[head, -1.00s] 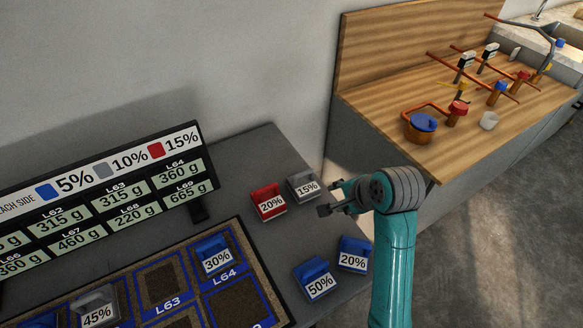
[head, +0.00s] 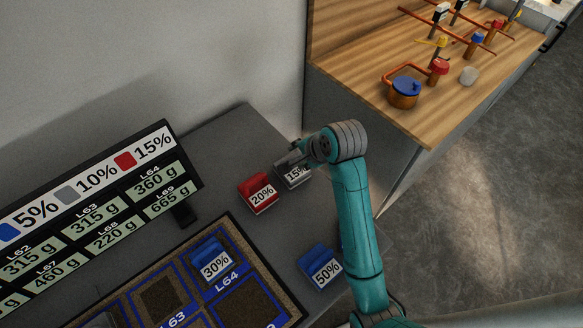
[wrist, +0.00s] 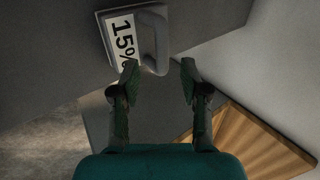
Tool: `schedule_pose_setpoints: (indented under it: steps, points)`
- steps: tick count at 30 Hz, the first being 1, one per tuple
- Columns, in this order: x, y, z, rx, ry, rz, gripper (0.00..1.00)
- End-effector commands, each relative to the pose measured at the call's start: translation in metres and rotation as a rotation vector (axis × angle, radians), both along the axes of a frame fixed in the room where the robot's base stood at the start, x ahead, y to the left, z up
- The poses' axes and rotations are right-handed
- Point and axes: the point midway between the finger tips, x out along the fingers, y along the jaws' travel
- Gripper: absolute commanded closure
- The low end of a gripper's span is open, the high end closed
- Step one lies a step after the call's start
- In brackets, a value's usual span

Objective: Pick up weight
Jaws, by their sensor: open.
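A blue 50% weight (head: 320,266) stands nearer the front edge. A blue 30% weight (head: 211,258) sits in the L64 square.
A sign board (head: 100,217) stands at the back left of the table, behind the gridded tray (head: 262,255). The red weight is close beside my gripper.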

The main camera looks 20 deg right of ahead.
Motion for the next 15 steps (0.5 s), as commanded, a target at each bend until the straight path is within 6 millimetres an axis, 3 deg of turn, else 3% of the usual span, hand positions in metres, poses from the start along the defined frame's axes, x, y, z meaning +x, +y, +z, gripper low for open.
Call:
schedule_pose_setpoints:
  steps: [9, 15]
  points:
    - [0.023, 0.008, -0.031, 0.000, 0.002, 0.001, 0.55]
    - [0.030, 0.010, -0.041, 0.000, 0.000, 0.000, 0.55]
